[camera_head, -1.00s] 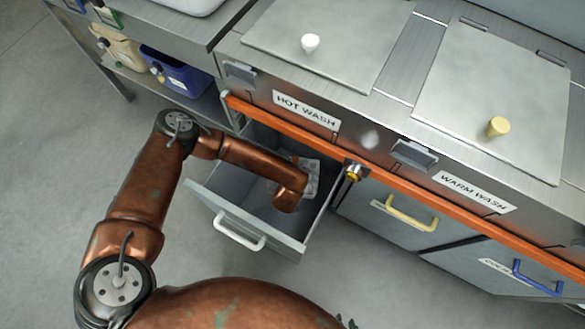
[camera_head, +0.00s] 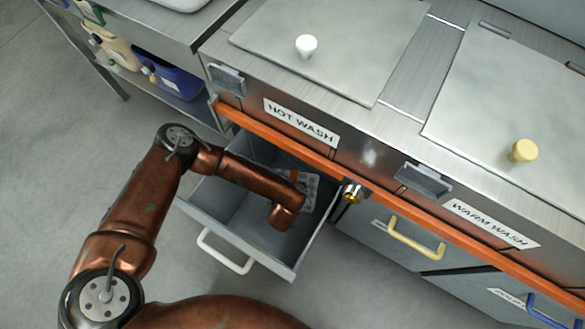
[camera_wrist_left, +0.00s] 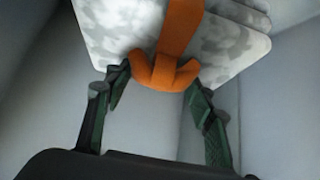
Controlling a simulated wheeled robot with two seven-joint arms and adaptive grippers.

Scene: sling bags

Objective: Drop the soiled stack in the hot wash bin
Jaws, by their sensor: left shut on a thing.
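The soiled stack (camera_wrist_left: 115,28) is a pile of flat, mottled grey-and-white layers tied with an orange strap (camera_wrist_left: 178,30). My left gripper (camera_wrist_left: 156,82) is shut on the knot of that strap, one finger each side. In the head view the stack (camera_head: 311,190) shows partly past my left wrist, inside the open grey hot wash bin (camera_head: 262,256), near its back right. My wrist hides the fingers there. I cannot tell whether the stack touches the bin's floor. The bin is a pulled-out drawer with a white handle (camera_head: 224,254), below the HOT WASH label (camera_head: 301,122). My right gripper is not in view.
An orange rail (camera_head: 400,215) runs along the counter front above the bin. Shut drawers with a yellow handle (camera_head: 415,240) and a blue handle (camera_head: 545,312) stand to the right. A shelf with a blue container (camera_head: 180,82) is at upper left.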

